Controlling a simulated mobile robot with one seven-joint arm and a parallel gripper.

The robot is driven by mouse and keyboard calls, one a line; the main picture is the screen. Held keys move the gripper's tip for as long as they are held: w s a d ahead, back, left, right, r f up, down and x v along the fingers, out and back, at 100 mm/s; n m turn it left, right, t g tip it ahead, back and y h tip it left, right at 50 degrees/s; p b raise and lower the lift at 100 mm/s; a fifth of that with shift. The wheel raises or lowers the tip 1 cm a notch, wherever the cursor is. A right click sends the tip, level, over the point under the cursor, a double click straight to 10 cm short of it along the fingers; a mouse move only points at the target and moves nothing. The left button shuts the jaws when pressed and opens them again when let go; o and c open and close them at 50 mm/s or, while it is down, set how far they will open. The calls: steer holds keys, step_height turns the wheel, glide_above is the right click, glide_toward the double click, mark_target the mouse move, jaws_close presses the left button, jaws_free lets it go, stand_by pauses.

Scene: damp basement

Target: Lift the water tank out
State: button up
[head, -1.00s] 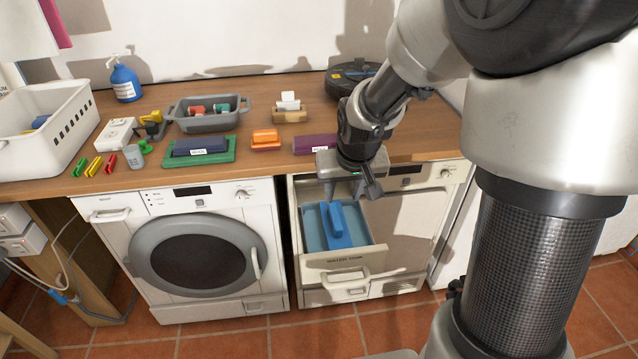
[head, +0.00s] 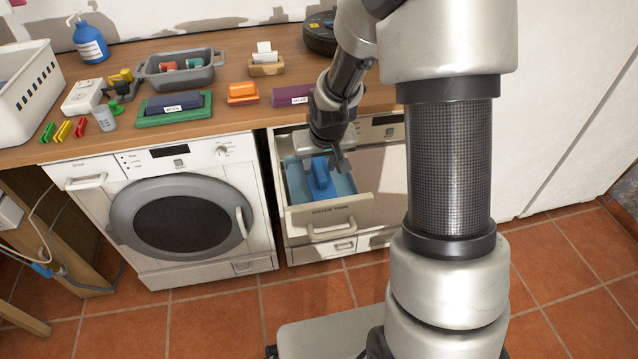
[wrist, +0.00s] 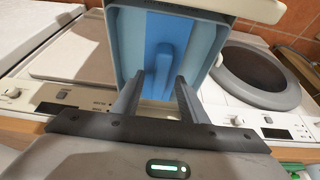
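The blue water tank (head: 344,185) lies in the pulled-out drawer (head: 330,218) of the right-hand machine. A raised darker blue handle (head: 320,178) stands up along its middle. In the wrist view the tank (wrist: 131,48) and its handle (wrist: 163,66) show beyond my fingers. My gripper (head: 324,161) is above the drawer, close over the handle. In the wrist view my gripper (wrist: 159,80) is open and empty, its two fingers spread to either side of the handle's line. I cannot tell whether the fingertips reach down past the handle's top.
A washing machine (head: 192,216) stands to the left of the drawer. The wooden worktop (head: 220,125) above holds a grey bin (head: 181,70), a green tray (head: 143,118), a purple block (head: 291,95) and a white basket (head: 35,100).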

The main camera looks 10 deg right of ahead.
steer(key=shift+f+b, duration=0.2)
steer(key=shift+b, duration=0.1)
stand_by(0.4)
jaws_close()
stand_by(1.3)
steer(key=shift+r, duration=0.15)
